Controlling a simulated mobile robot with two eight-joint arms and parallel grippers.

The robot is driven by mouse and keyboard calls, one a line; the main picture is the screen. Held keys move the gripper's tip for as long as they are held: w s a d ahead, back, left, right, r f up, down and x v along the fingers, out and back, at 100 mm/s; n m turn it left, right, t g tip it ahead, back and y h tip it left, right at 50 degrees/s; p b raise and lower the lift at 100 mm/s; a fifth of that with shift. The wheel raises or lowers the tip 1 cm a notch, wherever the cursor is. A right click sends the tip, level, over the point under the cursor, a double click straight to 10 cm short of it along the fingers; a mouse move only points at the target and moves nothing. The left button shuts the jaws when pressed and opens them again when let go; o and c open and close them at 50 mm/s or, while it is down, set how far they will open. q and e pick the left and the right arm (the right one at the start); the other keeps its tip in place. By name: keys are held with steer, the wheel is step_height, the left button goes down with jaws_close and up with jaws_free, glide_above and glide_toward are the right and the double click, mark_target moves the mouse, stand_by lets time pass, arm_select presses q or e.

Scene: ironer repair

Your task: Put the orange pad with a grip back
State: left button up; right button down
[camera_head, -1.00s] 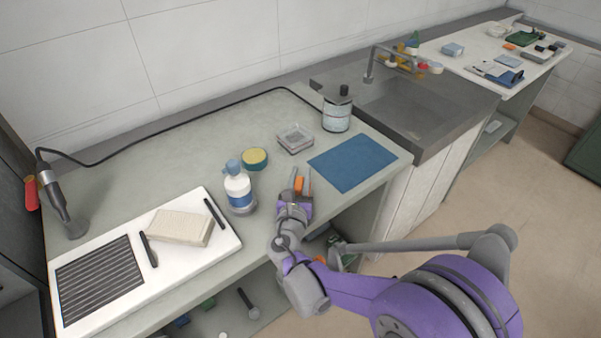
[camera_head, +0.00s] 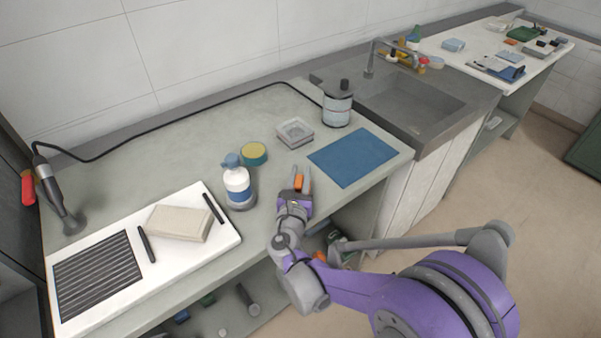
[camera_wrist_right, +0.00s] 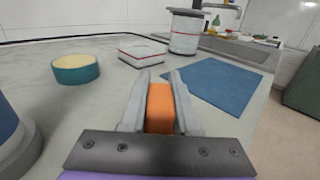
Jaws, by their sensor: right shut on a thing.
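The orange pad (camera_wrist_right: 160,107) is between the two fingers of my right gripper in the right wrist view, and the fingers are shut on it. In the head view my right gripper (camera_head: 299,184) is over the front part of the worktop, left of the blue mat, and a small piece of the orange pad (camera_head: 298,181) shows between its fingers. Whether the pad touches the worktop I cannot tell. The pad's grip cannot be made out. My left gripper is not in view.
A blue mat (camera_head: 352,157) lies right of the gripper. A white bottle (camera_head: 237,184) stands close left. Behind are a round yellow-topped tin (camera_head: 254,153), a clear square dish (camera_head: 294,132) and a canister (camera_head: 337,106). A white board (camera_head: 110,294) lies left; the sink (camera_head: 410,105) is right.

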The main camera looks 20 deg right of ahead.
steer(key=shift+f, duration=0.2)
steer(key=c, duration=0.6)
jaws_free()
step_height(320, 180, up, 10)
steer(key=p, duration=0.2)
steer(key=s+d+f+m+g+p, duration=0.2)
steer(key=s+d+m+g, duration=0.2)
steer(key=s+d+m, duration=0.45)
steer(key=s+a+f+m+g+y+p, duration=0.1)
steer(key=s+a+f+m+g+y, duration=0.1)
steer(key=s+m, duration=0.4)
steer(key=s+a+f+m+g+y+p, duration=0.2)
steer(key=s+a+m+y, duration=0.1)
steer(key=s+m, duration=0.4)
steer(key=s+a+f+m+g+y+p, duration=0.1)
steer(key=s+a+f+m+g+y, duration=0.1)
steer(key=s+m, duration=0.4)
steer(key=shift+s+a+f+m+g+y+p, duration=0.2)
steer(key=shift+a+f+m+g, duration=0.1)
steer(key=shift+m, duration=0.6)
steer(key=shift+s+a+f+m+g+y+p, duration=0.1)
steer(key=shift+s+a+f+m+g, duration=0.15)
steer(key=shift+m, duration=0.6)
